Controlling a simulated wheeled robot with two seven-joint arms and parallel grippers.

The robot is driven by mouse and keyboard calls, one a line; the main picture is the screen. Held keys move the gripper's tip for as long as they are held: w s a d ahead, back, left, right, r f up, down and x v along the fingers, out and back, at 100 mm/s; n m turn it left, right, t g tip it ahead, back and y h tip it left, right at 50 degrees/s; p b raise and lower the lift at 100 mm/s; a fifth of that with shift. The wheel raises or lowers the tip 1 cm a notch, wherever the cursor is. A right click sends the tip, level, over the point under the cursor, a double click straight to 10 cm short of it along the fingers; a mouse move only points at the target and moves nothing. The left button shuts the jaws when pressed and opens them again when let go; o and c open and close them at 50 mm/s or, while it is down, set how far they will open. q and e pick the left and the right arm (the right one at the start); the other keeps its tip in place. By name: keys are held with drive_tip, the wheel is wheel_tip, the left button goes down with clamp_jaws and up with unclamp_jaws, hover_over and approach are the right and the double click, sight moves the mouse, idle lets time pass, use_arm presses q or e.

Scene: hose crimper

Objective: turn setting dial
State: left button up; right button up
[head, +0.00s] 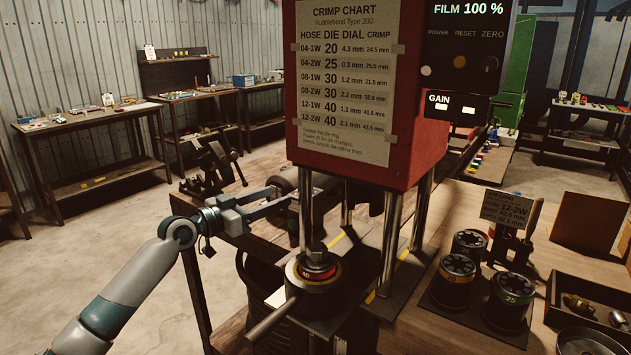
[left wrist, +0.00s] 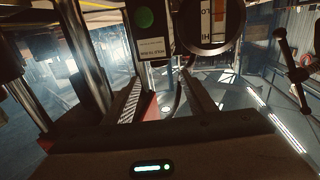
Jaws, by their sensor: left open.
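The red crimper head (head: 412,178) stands over the bench with a crimp chart (head: 345,75) on its face. My left gripper (head: 284,197) reaches in from the left, beside the lower left edge of the crimper and near its posts. Its jaws are open and nothing shows between them. In the left wrist view the open fingers (left wrist: 171,78) point toward the machine, with a dark round part (left wrist: 210,30) beyond them. I cannot tell whether this round part is the setting dial. No setting dial is clearly visible in the head view. My right gripper is not in view.
A die marked 40 (head: 316,273) sits under the crimper, with a metal bar (head: 272,320) in front. Loose dies (head: 468,243) and an open tray (head: 585,290) are at right. A control panel (head: 465,55) is upper right.

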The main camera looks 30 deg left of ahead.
use_arm(q)
drive_tip(key=p+x, duration=0.3)
drive_tip(key=x, duration=1.1)
drive_tip(key=shift+w+p, duration=0.15)
drive_tip(key=shift+p, duration=0.25)
drive_tip(key=shift+w+d, duration=0.15)
drive_tip(key=shift+w, duration=0.3)
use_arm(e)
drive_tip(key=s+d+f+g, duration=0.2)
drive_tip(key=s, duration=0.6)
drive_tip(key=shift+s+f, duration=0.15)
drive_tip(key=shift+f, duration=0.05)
use_arm(q)
drive_tip(key=shift+c, duration=0.6)
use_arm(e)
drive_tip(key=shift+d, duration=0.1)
use_arm(q)
drive_tip(key=c, duration=0.9)
drive_tip(key=shift+f, duration=0.1)
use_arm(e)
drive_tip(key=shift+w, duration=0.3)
